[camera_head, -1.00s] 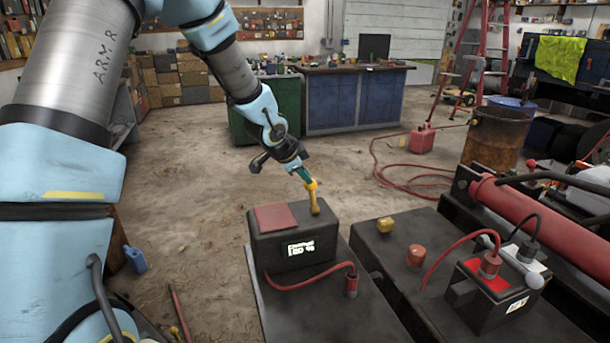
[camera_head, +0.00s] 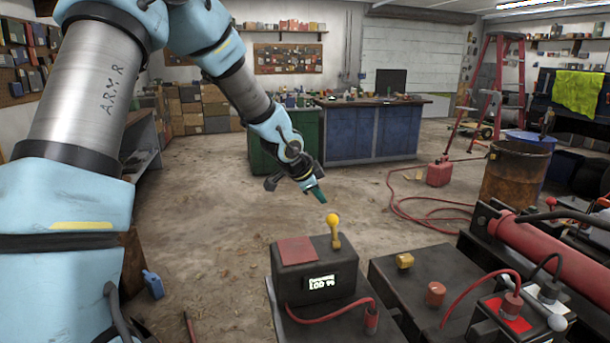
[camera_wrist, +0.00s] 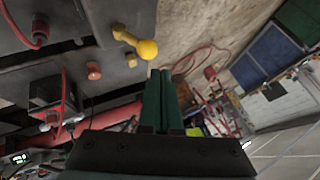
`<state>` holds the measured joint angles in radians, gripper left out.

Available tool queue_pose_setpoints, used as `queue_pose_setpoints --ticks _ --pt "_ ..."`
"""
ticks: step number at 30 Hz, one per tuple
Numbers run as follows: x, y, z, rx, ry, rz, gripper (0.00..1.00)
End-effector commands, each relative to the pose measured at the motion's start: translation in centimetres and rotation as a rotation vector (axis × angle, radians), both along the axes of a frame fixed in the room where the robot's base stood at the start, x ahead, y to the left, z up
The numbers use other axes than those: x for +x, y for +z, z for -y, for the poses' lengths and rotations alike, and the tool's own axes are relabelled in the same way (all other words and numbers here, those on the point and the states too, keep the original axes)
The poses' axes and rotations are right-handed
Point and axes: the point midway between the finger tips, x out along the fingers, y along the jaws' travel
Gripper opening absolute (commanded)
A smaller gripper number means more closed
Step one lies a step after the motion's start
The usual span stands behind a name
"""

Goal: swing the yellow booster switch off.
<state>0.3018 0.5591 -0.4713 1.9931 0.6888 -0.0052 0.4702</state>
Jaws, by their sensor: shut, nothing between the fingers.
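The yellow booster switch (camera_head: 334,231) is a short lever with a round knob. It stands up from the right side of the top of a dark booster box (camera_head: 318,270). The box has a red panel on top and a small lit display on its front. My gripper (camera_head: 318,197) is just above and left of the knob, apart from it in the head view. In the wrist view the green fingers of my gripper (camera_wrist: 160,75) are closed together and empty. There the yellow switch (camera_wrist: 135,42) lies beyond and to the left of the fingertips.
A dark bench with a yellow knob (camera_head: 404,261) and an orange-red knob (camera_head: 435,294) stands right of the box. A battery with red and black cables (camera_head: 510,310) is further right, near a red cylinder (camera_head: 545,252). Open floor lies behind the box.

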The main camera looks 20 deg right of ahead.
Motion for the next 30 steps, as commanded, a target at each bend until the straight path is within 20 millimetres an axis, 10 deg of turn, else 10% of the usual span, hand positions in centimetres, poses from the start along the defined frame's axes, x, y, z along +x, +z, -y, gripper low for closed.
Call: queue_pose_setpoints --ticks 23,30 --pt "2.9 4.8 -3.0 0.003 0.006 -0.003 0.00" --pt "1.5 2.4 -11.9 0.105 0.288 -0.141 0.00"
